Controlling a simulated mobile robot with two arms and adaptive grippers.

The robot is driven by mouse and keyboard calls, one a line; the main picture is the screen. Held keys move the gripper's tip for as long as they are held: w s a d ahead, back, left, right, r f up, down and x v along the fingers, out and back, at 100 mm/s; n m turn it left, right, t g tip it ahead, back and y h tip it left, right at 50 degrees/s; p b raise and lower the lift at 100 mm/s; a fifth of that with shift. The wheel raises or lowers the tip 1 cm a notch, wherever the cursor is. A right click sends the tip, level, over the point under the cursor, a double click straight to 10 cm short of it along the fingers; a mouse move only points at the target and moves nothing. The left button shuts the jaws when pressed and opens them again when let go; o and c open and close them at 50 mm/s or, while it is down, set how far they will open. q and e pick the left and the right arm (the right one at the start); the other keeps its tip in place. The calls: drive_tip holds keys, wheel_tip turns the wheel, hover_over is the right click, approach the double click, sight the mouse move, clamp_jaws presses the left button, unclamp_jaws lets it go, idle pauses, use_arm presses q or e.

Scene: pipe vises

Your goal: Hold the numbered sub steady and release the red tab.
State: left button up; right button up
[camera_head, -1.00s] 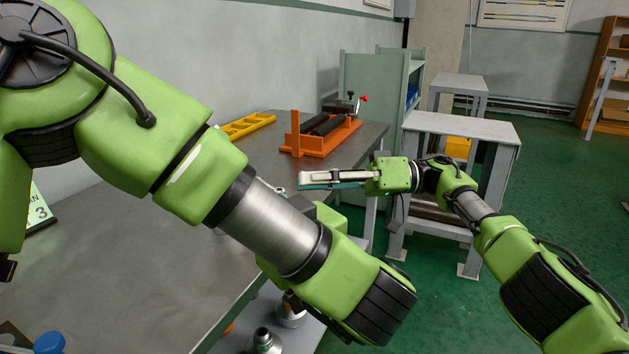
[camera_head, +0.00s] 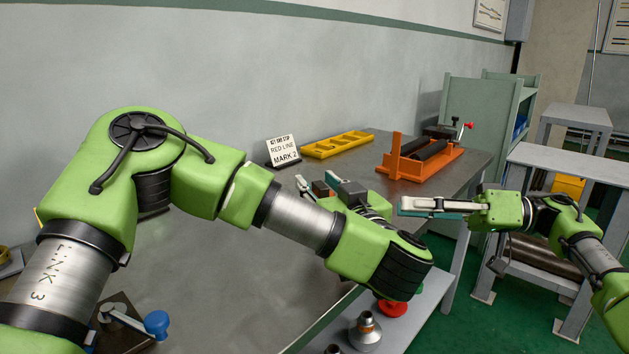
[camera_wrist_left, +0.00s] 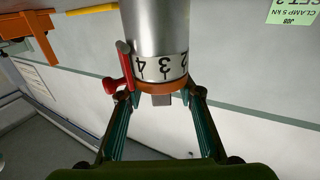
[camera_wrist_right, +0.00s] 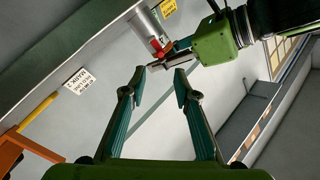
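The numbered sub (camera_wrist_left: 158,45) is a grey metal cylinder with a white band reading 4, 3, 2 and an orange ring. The red tab (camera_wrist_left: 125,65) stands along its side, left in the left wrist view. My left gripper (camera_wrist_left: 161,97) is open, its fingertips apart near the ring and grey stub; exact contact is unclear. In the right wrist view, the sub (camera_wrist_right: 148,27) and red tab (camera_wrist_right: 156,46) are beside my left gripper. My right gripper (camera_wrist_right: 160,80) is open and empty, a little short of them. In the head view I cannot make out the sub.
A sign (camera_head: 284,150) reads RED LINE MARK 2. A yellow tray (camera_head: 338,144) and orange vise stand (camera_head: 385,165) are at the bench's back. A blue-knobbed clamp (camera_head: 156,324) is near left. The bench middle (camera_head: 220,270) is clear. Fittings (camera_head: 365,332) stand on a lower shelf.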

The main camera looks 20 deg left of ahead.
use_arm(q)
drive_tip(key=shift+x, duration=0.9)
drive_tip(key=shift+s+r, duration=0.1)
drive_tip(key=shift+s, duration=0.05)
clamp_jaws()
use_arm(e)
drive_tip(key=shift+r, duration=0.2)
clamp_jaws()
wheel_tip(320, 180, up, 8)
drive_tip(key=s+a+t+h, duration=0.1)
drive_tip(key=a+t+h, duration=0.1)
drive_tip(key=t+h, duration=0.2)
drive_tip(key=shift+s+a+f+h, duration=0.2)
drive_tip(key=shift+s+a+h, duration=0.05)
drive_tip(key=shift+h, duration=0.75)
